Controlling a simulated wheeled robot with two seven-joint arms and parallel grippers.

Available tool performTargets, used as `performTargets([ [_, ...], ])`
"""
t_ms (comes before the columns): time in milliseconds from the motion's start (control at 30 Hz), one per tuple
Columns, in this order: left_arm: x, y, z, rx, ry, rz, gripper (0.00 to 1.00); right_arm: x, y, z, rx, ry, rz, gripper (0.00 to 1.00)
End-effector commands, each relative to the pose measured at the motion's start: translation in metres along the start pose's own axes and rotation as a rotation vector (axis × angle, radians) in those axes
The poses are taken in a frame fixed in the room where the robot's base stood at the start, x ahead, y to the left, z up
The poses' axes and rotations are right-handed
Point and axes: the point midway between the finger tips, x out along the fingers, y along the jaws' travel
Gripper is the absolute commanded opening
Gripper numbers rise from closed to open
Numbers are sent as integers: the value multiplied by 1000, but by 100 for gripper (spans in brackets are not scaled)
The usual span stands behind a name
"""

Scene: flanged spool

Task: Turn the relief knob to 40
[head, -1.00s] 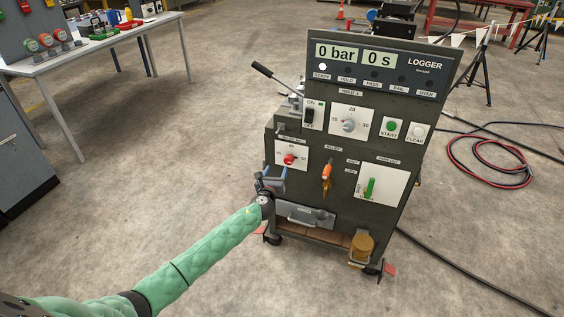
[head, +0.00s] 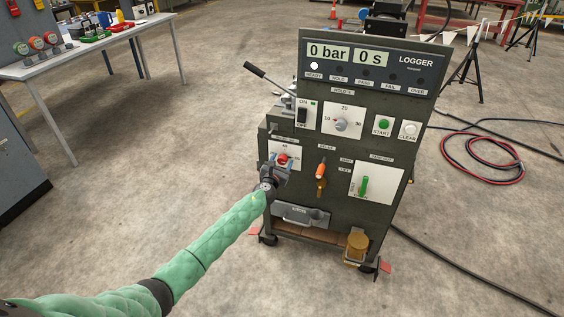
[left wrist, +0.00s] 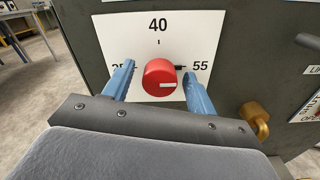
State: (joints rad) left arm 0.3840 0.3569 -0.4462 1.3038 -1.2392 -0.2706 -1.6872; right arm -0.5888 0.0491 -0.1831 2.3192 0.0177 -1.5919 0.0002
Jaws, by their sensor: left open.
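The red relief knob (head: 282,157) sits on a white dial plate on the left of the dark test cart. In the left wrist view the knob (left wrist: 160,77) has a white mark pointing right, towards the 55 side. The number 40 is at the top of the plate (left wrist: 158,24), and the number at left is partly hidden by a finger. My left gripper (head: 281,166) is open at the knob, with one blue finger on each side. In the wrist view, gaps show between the knob and the fingers. My right gripper is out of view.
An orange-handled valve (head: 321,171) is just right of the knob, with a green lever (head: 364,186) further right. A grey drawer (head: 300,214) is below. A brass padlock-like part (left wrist: 256,115) is near the right finger. Open floor lies left of the cart.

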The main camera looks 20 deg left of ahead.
Motion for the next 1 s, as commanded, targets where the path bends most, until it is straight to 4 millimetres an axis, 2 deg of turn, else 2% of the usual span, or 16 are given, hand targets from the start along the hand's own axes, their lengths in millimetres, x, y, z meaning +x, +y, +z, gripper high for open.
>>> performTargets([
  [167,8,0,0,1,0,1,57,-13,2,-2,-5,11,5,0],
  [400,8,0,0,1,1,0,57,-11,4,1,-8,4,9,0],
  [633,8,0,0,1,1,0,12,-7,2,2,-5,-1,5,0],
  [867,8,0,-1,-12,1,0,12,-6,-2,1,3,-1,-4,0],
  [1000,8,0,-1,-55,1,0,12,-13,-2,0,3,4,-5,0],
])
